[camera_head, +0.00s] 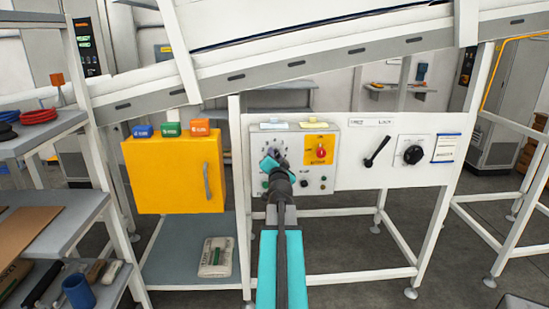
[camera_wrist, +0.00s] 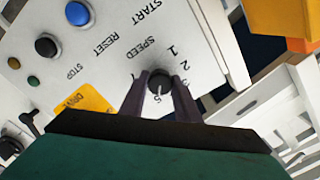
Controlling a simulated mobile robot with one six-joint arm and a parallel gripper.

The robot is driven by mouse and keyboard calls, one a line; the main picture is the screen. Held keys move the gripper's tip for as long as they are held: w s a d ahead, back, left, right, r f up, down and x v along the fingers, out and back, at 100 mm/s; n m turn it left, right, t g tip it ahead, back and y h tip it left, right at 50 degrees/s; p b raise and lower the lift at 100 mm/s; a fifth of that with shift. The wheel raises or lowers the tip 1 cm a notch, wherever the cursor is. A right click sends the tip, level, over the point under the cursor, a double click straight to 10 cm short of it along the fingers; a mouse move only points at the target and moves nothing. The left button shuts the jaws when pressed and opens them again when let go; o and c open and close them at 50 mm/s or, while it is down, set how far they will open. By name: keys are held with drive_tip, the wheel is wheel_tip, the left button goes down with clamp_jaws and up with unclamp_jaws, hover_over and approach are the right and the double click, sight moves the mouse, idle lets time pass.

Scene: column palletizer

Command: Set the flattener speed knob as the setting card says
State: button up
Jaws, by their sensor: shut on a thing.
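The flattener speed knob (camera_wrist: 157,84) is a small round black knob with a pale pointer line, under the word SPEED on the white control panel (camera_wrist: 110,60). My gripper (camera_wrist: 158,80) has its two dark fingers on either side of the knob and is shut on it. The pointer line lies toward the scale mark that looks like 5; the marks 1 and 2 show on the other side. In the head view my gripper (camera_head: 272,163) covers the knob at the panel's left part. A white card with a blue top (camera_head: 447,148) hangs at the far right; its text is too small to read.
Near the knob are a blue button (camera_wrist: 78,13), a black button (camera_wrist: 46,46) and a yellow plate (camera_wrist: 85,98). A red switch on yellow (camera_head: 320,152), a black lever (camera_head: 377,150) and a rotary switch (camera_head: 413,154) sit right of my gripper. A yellow cabinet (camera_head: 170,175) stands left.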

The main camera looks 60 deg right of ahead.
sight(276, 156)
drive_tip(key=shift+d+r, duration=0.15)
idle(0.3)
drive_tip(key=o, duration=1)
drive_tip(key=shift+o, duration=0.2)
drive_tip(key=shift+s, duration=0.1)
drive_tip(key=shift+b+v, duration=0.35)
drive_tip(key=shift+v, duration=2.4)
drive_tip(key=shift+a+f+b, duration=0.2)
drive_tip(key=shift+f+b, duration=0.1)
drive_tip(key=shift+b, duration=0.65)
drive_tip(key=b, duration=0.4)
drive_tip(key=shift+a+r, duration=0.1)
drive_tip(key=shift+a, duration=0.3)
drive_tip(key=b+v, duration=0.2)
drive_tip(key=b, duration=0.3)
drive_tip(key=shift+s+d+b, duration=0.15)
drive_tip(key=shift+b, duration=0.25)
